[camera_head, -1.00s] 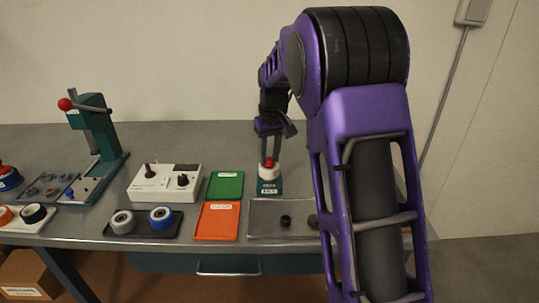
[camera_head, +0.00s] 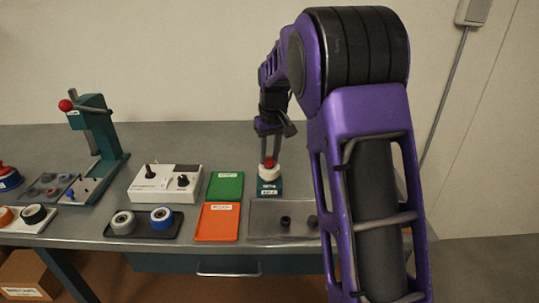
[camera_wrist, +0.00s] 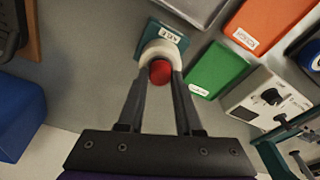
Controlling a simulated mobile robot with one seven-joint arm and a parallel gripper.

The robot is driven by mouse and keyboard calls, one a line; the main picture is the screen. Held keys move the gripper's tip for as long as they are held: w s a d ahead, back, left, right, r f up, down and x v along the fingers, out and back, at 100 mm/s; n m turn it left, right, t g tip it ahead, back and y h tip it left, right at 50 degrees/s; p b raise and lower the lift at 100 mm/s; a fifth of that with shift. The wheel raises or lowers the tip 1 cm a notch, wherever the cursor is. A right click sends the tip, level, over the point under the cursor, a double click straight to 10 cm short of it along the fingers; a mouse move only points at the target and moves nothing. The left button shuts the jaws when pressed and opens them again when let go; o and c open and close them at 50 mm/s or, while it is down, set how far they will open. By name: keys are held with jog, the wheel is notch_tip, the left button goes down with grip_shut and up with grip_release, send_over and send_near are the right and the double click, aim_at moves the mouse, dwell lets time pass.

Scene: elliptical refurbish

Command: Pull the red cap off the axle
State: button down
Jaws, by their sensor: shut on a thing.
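The red cap (camera_head: 269,163) sits at the top of a white round piece (camera_head: 269,173) on a small teal axle stand (camera_head: 270,187) at the back middle of the bench. In the wrist view the red cap (camera_wrist: 160,72) lies between the tips of my gripper (camera_wrist: 161,77), with the white piece (camera_wrist: 163,47) just beyond it. My gripper (camera_head: 268,155) points down from above and is shut on the cap. The axle itself is hidden by the cap and the white piece. The cap looks close against the white piece; I cannot tell whether there is a gap.
Left of the stand lie a green tray (camera_head: 225,187) and an orange tray (camera_head: 217,222). A grey tray (camera_head: 262,230) with small dark parts lies in front. A white control box (camera_head: 152,190) and a teal press (camera_head: 99,140) stand farther left. Bare bench shows behind them.

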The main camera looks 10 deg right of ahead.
jog(key=shift+r+p, duration=1.9)
jog(key=shift+r, duration=0.5)
jog(key=shift+s, duration=0.1)
